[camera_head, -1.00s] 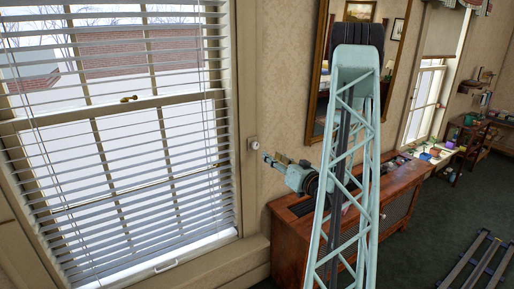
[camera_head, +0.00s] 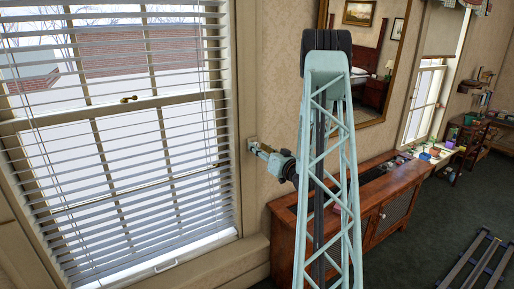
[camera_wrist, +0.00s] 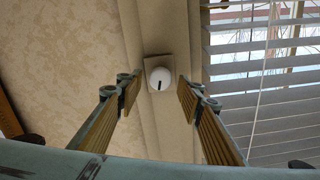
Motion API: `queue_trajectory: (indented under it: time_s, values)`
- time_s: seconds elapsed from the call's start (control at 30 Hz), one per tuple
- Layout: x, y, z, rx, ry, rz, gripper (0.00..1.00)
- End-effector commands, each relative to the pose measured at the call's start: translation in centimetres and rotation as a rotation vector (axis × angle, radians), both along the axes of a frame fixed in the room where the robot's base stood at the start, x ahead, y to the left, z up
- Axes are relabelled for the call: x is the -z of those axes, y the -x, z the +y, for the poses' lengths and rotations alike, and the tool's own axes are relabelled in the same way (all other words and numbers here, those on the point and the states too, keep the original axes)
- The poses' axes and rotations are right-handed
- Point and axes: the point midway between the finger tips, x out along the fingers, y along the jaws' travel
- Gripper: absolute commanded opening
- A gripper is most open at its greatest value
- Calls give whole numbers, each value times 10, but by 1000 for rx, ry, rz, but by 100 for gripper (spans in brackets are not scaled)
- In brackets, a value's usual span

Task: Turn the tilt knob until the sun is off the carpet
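The tilt knob (camera_wrist: 160,75) is a round white knob with a short dark mark, on a square plate on the window trim. In the wrist view it sits between the two fingertips, with a gap on each side. My gripper (camera_wrist: 157,88) is open and empty, its tips pointing at the knob. In the head view my gripper (camera_head: 256,148) is at the wall plate and partly covers it. The white blind (camera_head: 120,150) hangs over the window with its slats apart, and the outdoors shows through. The dark green carpet (camera_head: 425,220) shows no clear sunlit patch in view.
A wooden cabinet (camera_head: 385,210) stands against the wall, behind my arm. A framed mirror (camera_head: 375,95) hangs above it. A second window (camera_head: 424,100) and a desk (camera_head: 485,135) are farther right. Dark rails (camera_head: 470,265) lie on the carpet at lower right.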

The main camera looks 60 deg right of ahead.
Motion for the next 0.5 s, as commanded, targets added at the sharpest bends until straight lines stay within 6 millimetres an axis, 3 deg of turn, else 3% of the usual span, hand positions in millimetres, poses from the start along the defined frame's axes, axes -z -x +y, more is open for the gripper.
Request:
queue_trajectory:
  time_s: [0.2,0.5]
  values:
    - [1,-13,-5,0,-1,1,34]
    - [0,-16,-7,0,-1,1,34]
